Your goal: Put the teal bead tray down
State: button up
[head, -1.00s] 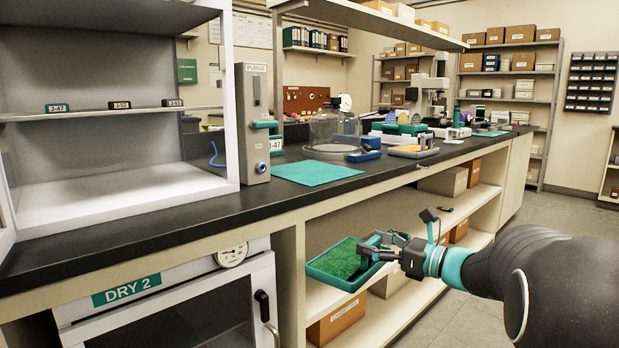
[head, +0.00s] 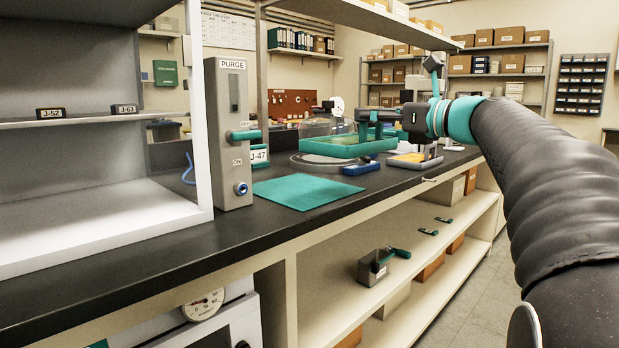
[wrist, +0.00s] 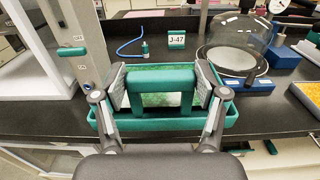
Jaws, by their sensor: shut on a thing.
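The teal bead tray (head: 345,152), with green beads inside, is held up at counter height. My gripper (head: 378,122) is shut on its upright teal handle. In the wrist view the two fingers of my gripper (wrist: 160,88) clasp the handle from both sides, and the tray (wrist: 178,124) hangs below them, overlapping the counter's front edge. It looks roughly level. A gap under the tray cannot be clearly judged. A flat teal mat (head: 303,191) lies on the black counter (head: 225,228), left of the tray in the head view.
The purge post (head: 229,135) stands left of the mat, next to a white-framed cabinet. A glass dome on a round base (wrist: 235,50) stands behind the tray, with blue blocks near it. A grey box (head: 372,268) sits on the lower shelf. The mat is bare.

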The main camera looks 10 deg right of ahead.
jog(key=w+a+f, duration=0.3)
jog(key=a, duration=0.1)
jog(key=w+a+f+b, duration=0.1)
jog(key=w+a+f, duration=0.2)
jog(key=w, duration=0.1)
jog(key=shift+w+a+f, duration=0.3)
jog(key=shift+a+f, duration=0.05)
jog(key=shift+f, duration=0.05)
jog(key=shift+f+b, duration=0.65)
jog(key=shift+f, duration=1.3)
jog(key=o, duration=1.7)
jog(key=shift+f, duration=0.1)
